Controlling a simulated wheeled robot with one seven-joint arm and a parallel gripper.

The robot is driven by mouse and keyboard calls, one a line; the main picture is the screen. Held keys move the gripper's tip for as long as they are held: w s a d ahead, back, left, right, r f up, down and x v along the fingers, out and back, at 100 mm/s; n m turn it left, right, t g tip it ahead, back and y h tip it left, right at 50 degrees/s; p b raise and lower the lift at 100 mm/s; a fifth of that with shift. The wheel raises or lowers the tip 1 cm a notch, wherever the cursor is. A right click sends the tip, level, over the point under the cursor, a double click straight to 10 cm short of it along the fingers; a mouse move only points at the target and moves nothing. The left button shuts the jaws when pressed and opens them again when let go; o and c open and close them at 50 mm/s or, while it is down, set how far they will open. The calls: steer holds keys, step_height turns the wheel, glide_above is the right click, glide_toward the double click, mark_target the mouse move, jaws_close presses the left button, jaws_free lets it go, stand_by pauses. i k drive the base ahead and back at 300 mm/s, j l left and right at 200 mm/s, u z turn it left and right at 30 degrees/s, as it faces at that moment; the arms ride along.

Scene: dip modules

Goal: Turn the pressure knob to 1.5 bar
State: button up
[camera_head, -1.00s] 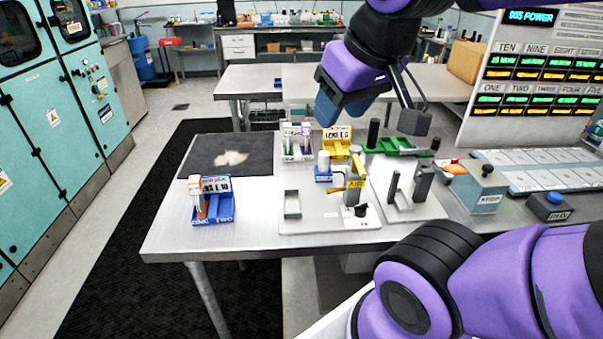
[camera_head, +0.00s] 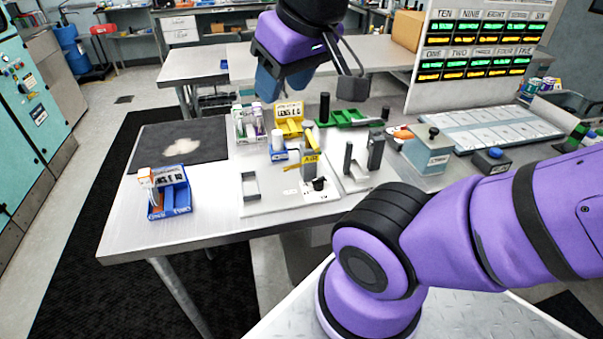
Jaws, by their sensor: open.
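A small black knob (camera_head: 319,184) sits on a white plate (camera_head: 317,195) near the front of the metal table. I take it to be the pressure knob; its scale is too small to read. A grey block with a yellow "AIR" label (camera_head: 311,158) stands just behind it. My gripper (camera_head: 305,88) is open and empty at the top of the view. It hangs in the air above the back of the table, up and away from the knob. One finger is blue-grey, the other dark.
A blue rack (camera_head: 183,199) with small boxes stands at the table's left front. A yellow holder (camera_head: 289,126), green holder (camera_head: 345,118) and upright grey posts (camera_head: 375,150) crowd the middle. A grey box (camera_head: 427,150) stands right. The dark mat (camera_head: 150,150) is mostly clear.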

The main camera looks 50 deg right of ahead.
mark_target(318, 183)
steer(key=k+j+z, duration=0.1)
steer(key=z, duration=1.3)
steer(key=k+l+z, duration=0.1)
steer(key=k, duration=0.3)
steer(key=k+l+z, duration=0.1)
steer(key=k, duration=0.35)
